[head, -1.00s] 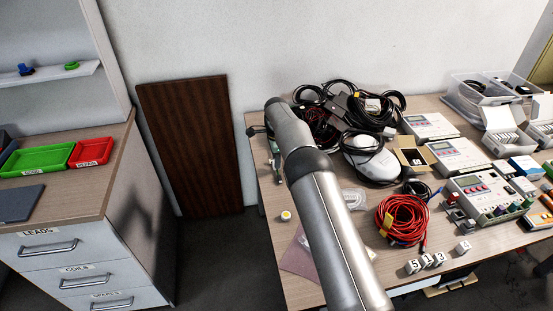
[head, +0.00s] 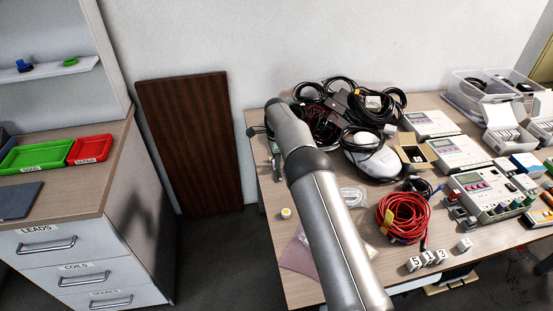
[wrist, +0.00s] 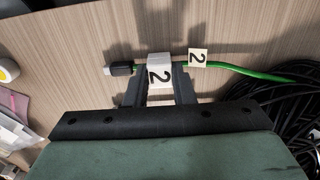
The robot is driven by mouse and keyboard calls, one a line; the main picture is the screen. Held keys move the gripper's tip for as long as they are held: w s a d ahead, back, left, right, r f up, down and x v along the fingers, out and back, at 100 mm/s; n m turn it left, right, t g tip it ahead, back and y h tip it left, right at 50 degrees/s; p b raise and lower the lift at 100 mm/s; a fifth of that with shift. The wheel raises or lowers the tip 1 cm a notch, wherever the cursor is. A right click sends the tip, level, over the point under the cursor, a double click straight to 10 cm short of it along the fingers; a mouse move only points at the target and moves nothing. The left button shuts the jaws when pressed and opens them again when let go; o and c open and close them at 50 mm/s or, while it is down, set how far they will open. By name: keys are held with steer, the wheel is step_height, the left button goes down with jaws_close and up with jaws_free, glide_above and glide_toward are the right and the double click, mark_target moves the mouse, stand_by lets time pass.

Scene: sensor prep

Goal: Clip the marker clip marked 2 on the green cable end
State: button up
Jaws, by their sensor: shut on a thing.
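My gripper (wrist: 159,84) is shut on a white marker clip (wrist: 159,71) marked 2, held between its fingertips in the wrist view. The clip overlaps the green cable (wrist: 235,68) in the picture, just right of the cable's dark plug end (wrist: 120,69). I cannot tell whether the clip is around the cable or only above it. A cream tag (wrist: 198,58) marked 2 sits on the cable to the right of the clip. In the head view my arm hides the clip and cable end.
Black coiled cable (wrist: 283,115) lies right of my gripper. A yellow-and-white roll (wrist: 8,70) is at the left. On the table (head: 300,293) are a red cable coil (head: 403,218), numbered white clips (head: 429,257) and grey instruments (head: 458,153). Bare wood lies beyond the green cable.

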steer(key=shift+f, duration=0.1)
steer(key=o, duration=1)
steer(key=shift+r+p, duration=1.55)
steer(key=shift+r, duration=1.5)
